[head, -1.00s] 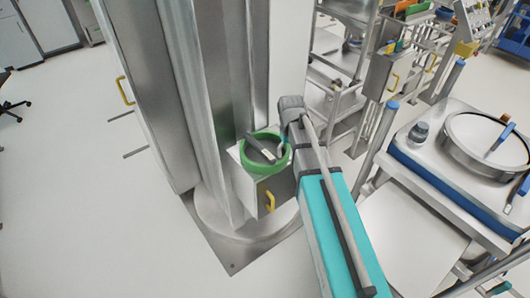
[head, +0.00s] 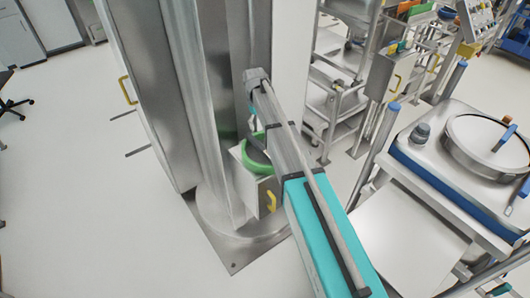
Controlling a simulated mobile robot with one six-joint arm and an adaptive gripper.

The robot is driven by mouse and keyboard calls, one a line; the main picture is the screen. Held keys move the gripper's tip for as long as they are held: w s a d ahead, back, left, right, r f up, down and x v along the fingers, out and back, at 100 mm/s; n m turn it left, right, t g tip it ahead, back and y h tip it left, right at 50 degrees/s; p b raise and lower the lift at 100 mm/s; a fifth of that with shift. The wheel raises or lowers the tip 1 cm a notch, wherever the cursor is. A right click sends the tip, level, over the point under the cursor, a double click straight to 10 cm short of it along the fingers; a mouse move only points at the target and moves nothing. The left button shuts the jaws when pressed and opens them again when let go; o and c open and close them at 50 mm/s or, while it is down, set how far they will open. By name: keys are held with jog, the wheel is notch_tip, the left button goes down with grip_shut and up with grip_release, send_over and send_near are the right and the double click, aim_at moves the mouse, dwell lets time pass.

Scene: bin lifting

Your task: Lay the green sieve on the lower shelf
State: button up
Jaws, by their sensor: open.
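The green sieve (head: 256,168) sits on top of a small metal box with a yellow handle, beside the tall steel column. Its right side is hidden behind my arm, and a dark grey area shows inside its green rim. My gripper (head: 253,119) is small and partly hidden at the far end of my arm. It is open, hanging above the back of the sieve, apparently apart from it. A metal rack with shelves (head: 331,80) stands behind to the right; I cannot tell which shelf is the lower one meant.
The steel column (head: 200,90) stands close left of my gripper. A cart with a round-lidded vessel (head: 485,145) and a pale flat surface (head: 410,235) are at the right. The floor (head: 80,200) at the left is clear.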

aim_at(261, 146)
jog(key=shift+f, duration=0.15)
jog(key=f+b, duration=0.5)
jog(key=s+f+b, duration=0.1)
jog(key=f+b, duration=0.2)
jog(key=shift+d+f, duration=0.15)
jog(key=shift+d, duration=0.15)
jog(key=shift+b, duration=0.3)
jog(key=shift+s+f+b, duration=0.2)
jog(key=shift+f+b, duration=2.35)
jog(key=shift+f, duration=0.05)
jog(key=shift+c, duration=0.3)
grip_shut()
